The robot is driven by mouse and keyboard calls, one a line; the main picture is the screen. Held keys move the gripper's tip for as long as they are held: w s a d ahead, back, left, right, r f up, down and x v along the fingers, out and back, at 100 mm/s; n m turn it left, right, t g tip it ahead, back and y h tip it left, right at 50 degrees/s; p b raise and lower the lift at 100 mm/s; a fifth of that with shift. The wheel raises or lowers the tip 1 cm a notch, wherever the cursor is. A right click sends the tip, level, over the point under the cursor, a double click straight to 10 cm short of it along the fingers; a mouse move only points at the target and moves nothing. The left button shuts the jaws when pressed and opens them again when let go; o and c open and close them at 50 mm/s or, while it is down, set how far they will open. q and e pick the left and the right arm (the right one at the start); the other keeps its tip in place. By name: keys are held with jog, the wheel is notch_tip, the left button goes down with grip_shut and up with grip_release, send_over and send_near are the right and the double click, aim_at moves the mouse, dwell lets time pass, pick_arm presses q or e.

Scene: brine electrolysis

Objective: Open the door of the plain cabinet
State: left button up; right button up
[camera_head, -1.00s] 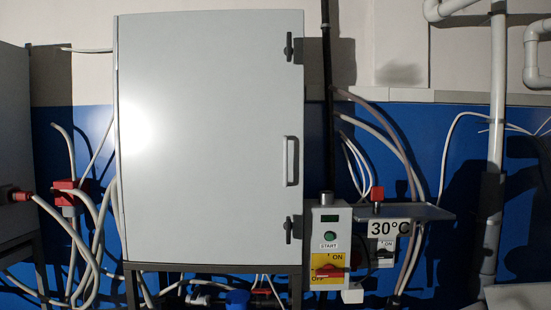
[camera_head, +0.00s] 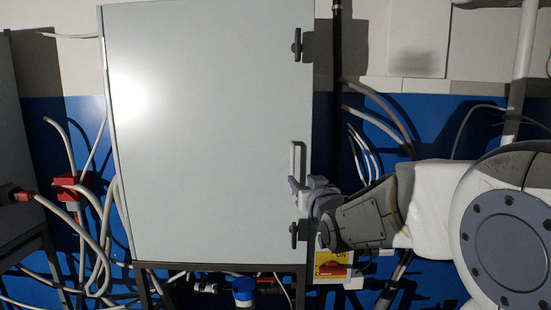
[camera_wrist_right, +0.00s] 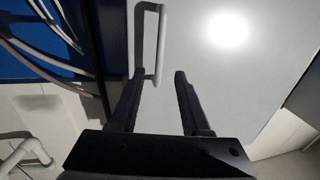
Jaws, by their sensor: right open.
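The plain cabinet (camera_head: 200,140) is a large light-grey box with its door shut. Its pale upright bar handle (camera_head: 298,160) is at the door's right edge, and it also shows in the right wrist view (camera_wrist_right: 162,45). Dark latches sit above (camera_head: 296,44) and below (camera_head: 293,236) the handle. My right gripper (camera_head: 297,190) is open at the handle's lower end. In the right wrist view its two dark fingers (camera_wrist_right: 160,76) stand apart, with the handle's end between their tips in the picture; I cannot tell whether they touch it. My left gripper is out of view.
A control box with a yellow-and-red switch (camera_head: 331,268) is partly hidden below my right arm. Cables and a red connector (camera_head: 68,185) hang at the left. A white pipe (camera_head: 519,70) runs at the right. The space before the door is clear.

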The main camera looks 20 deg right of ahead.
aim_at(293, 168)
jog(key=w+p, duration=0.1)
jog(key=w, duration=0.2)
jog(key=w+p, duration=0.2)
jog(key=w, duration=0.1)
jog(key=w+d+p, duration=0.1)
jog(key=w+p, duration=0.1)
jog(key=w, duration=0.1)
jog(key=shift+w+r, duration=0.2)
jog(key=shift+w+f+p, duration=0.1)
jog(key=shift+w+p, duration=0.25)
jog(key=shift+w, duration=0.1)
grip_shut()
dwell(0.8)
